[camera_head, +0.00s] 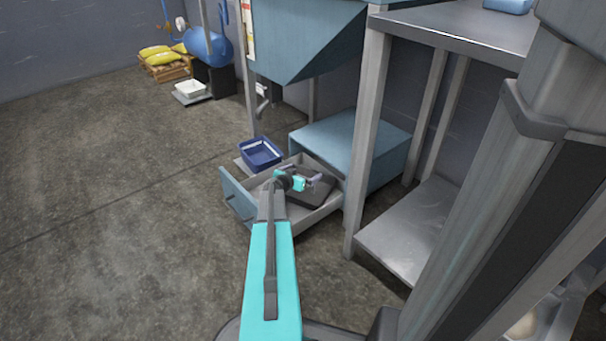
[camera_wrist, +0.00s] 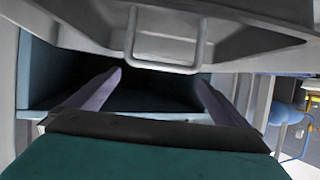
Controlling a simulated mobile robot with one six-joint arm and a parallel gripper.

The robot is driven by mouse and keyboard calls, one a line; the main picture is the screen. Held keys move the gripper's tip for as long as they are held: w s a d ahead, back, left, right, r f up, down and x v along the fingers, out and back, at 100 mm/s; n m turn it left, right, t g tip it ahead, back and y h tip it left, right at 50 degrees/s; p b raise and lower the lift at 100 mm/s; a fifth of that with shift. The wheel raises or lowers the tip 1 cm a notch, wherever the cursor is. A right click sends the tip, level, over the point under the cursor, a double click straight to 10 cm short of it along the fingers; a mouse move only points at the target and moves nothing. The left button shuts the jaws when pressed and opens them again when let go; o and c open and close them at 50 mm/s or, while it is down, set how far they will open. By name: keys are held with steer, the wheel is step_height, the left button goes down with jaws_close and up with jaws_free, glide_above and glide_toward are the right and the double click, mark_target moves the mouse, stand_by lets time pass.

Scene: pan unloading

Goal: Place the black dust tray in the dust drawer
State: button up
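The black dust tray (camera_head: 301,196) lies inside the pulled-out dust drawer (camera_head: 312,218), partly hidden by my arm. The drawer has pale grey walls and a blue front (camera_head: 238,197). My gripper (camera_head: 313,183) is low over the tray. In the wrist view my gripper (camera_wrist: 160,78) has its two fingers wide apart, with nothing held between them. A grey U-shaped handle (camera_wrist: 165,68) on a grey sloped body is just beyond the fingertips. Whether the fingers touch it, I cannot tell.
A dark blue bin (camera_head: 261,153) stands just behind the drawer. The blue drawer housing (camera_head: 355,142) is at its right, beside a grey metal post (camera_head: 368,130) and shelf (camera_head: 415,235). Concrete floor (camera_head: 120,190) to the left is clear.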

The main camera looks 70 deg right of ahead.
steer(key=shift+r+p, duration=0.25)
steer(key=shift+p, duration=0.15)
steer(key=shift+a+r+p, duration=0.1)
steer(key=shift+r+p, duration=0.5)
steer(key=shift+p, duration=0.45)
steer(key=p+v, duration=0.1)
steer(key=v, duration=0.6)
steer(key=shift+a+f, duration=0.15)
steer(key=shift+a, duration=0.05)
